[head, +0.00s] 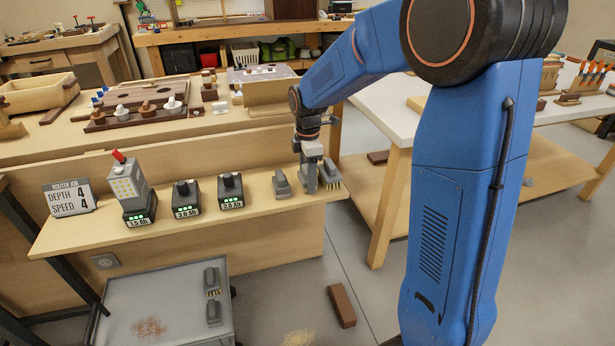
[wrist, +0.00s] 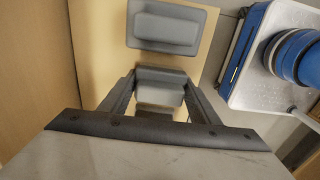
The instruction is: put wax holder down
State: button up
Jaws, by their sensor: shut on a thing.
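My gripper (head: 310,180) is low over the right end of the wooden shelf (head: 262,196). It is shut on a grey block-shaped thing, which I take as the wax holder (wrist: 160,80); it shows between the fingers in the wrist view. In the head view the fingers partly hide it, and a grey piece with yellowish bristles (head: 331,174) shows just right of them. I cannot tell whether the held thing touches the shelf. A similar grey block (head: 282,183) lies on the shelf just left of my gripper, apart from it; it also shows in the wrist view (wrist: 165,27).
Several black battery units (head: 186,200) and a sign (head: 69,198) stand along the shelf to the left. A grey cart (head: 160,310) below carries two grey brushes (head: 212,280). A white-topped table (head: 385,107) stands at the right. A brown block (head: 341,306) lies on the floor.

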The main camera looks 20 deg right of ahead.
jog(key=o, duration=1)
